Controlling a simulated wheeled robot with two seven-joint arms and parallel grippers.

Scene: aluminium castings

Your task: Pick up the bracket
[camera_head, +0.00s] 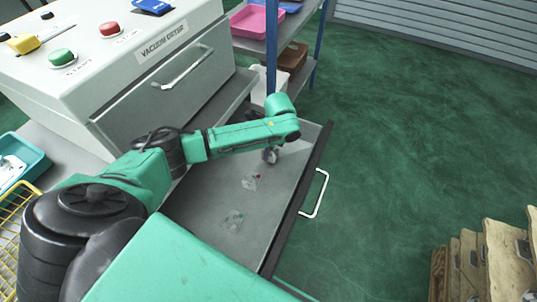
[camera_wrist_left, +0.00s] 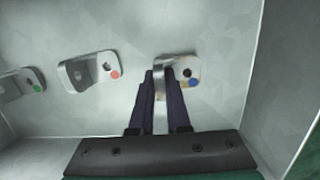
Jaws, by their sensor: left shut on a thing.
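Three small metal brackets are in a row in the open grey drawer (camera_head: 208,187). The bracket with a blue dot (camera_wrist_left: 188,70) has my left gripper (camera_wrist_left: 159,75) shut on it in the left wrist view; whether it touches the drawer floor I cannot tell. The bracket with a red dot (camera_wrist_left: 92,72) lies next to it, and the bracket with a green dot (camera_wrist_left: 20,84) lies farther left. In the head view the red-dot bracket (camera_head: 251,182) and the green-dot bracket (camera_head: 233,221) lie on the drawer floor. My left gripper (camera_head: 270,157) points down near the far end; its bracket is mostly hidden there.
The drawer has a dark front edge and a white handle (camera_head: 316,193). The vacuum dryer (camera_head: 130,75) stands beside it. A shelf rack with bins (camera_head: 270,47) stands behind.

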